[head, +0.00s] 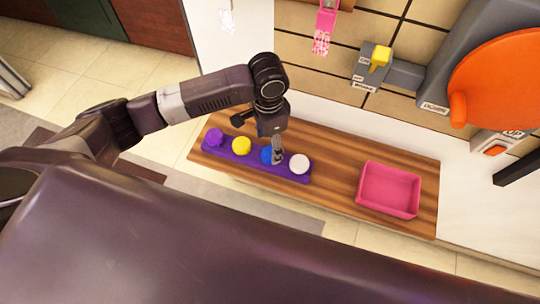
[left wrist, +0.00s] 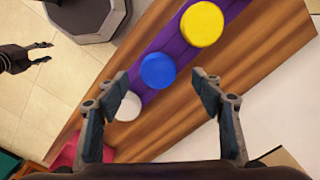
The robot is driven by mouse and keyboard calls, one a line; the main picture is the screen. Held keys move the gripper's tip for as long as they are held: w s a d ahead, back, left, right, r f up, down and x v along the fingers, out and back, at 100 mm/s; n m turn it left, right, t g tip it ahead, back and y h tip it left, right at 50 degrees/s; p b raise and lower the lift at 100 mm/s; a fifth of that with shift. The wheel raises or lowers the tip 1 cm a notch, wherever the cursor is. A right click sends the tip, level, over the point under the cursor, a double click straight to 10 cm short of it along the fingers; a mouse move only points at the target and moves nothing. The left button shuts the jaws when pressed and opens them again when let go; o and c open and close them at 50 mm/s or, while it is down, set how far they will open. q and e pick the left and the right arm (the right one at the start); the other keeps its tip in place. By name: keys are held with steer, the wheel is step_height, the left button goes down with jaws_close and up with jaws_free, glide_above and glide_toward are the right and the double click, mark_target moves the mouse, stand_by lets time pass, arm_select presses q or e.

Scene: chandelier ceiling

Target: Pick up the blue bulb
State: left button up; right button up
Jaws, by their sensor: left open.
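The blue bulb (head: 266,155) sits in the purple holder (head: 228,160) on the wooden table, between the yellow bulb (head: 241,145) and the white bulb (head: 299,163). A purple bulb (head: 214,137) is at the holder's left end. My left gripper (head: 277,157) points down at the blue bulb and partly hides it in the head view. In the left wrist view the blue bulb (left wrist: 158,71) lies between the open, empty fingers (left wrist: 161,77), with a gap on both sides. My right gripper (left wrist: 47,53) shows at the left of that view, its fingers apart and empty.
A pink tray (head: 373,207), empty, stands on the right of the wooden table (head: 330,153). A wall device with an orange disc (head: 505,80) and a yellow-knobbed lever (head: 379,57) is behind. The table between holder and tray is clear.

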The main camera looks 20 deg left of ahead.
mark_target(270, 152)
arm_select(q)
steer(key=shift+d+f+p, duration=0.15)
steer(key=shift+f+p, duration=0.35)
steer(key=shift+f, duration=1.75)
steer(key=c, duration=1.2)
steer(key=shift+r, duration=0.1)
steer(key=shift+c, duration=0.2)
